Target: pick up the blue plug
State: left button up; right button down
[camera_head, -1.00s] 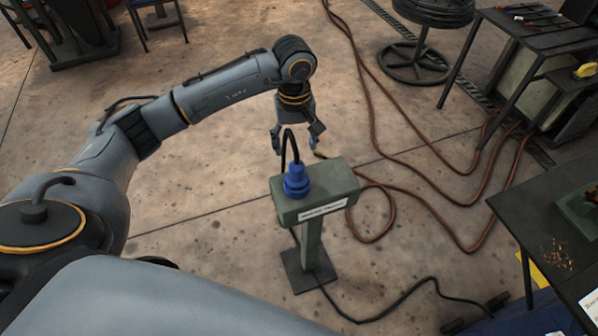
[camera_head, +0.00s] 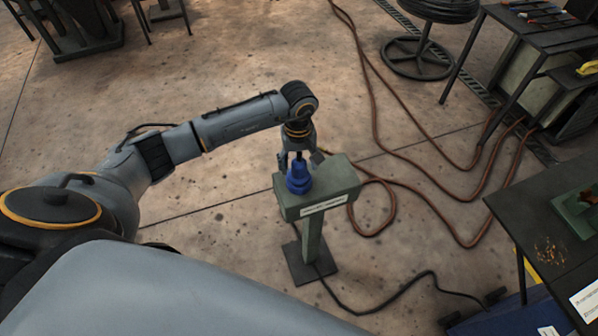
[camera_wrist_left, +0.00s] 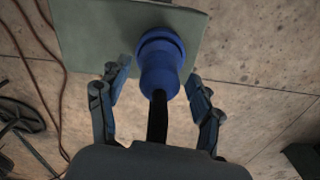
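The blue plug (camera_head: 299,178) stands upright on top of the green post box (camera_head: 335,186), a box with a white label on a stand. In the left wrist view the plug (camera_wrist_left: 161,62) is in the upper middle, its black cable running down toward my palm. My left gripper (camera_head: 297,160) is just behind and above the plug. In the left wrist view my left gripper (camera_wrist_left: 158,85) is open, one finger on each side of the plug and cable, with gaps on both sides. My right gripper is not in view.
Brown hoses (camera_head: 470,190) lie on the floor to the right of the post. A dark table (camera_head: 530,215) stands at the lower right, and a bench (camera_head: 540,35) at the upper right. A black cable (camera_head: 395,300) runs from the post's base.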

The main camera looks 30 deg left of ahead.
pick_arm(q)
grip_shut()
jog(key=shift+r, duration=0.1)
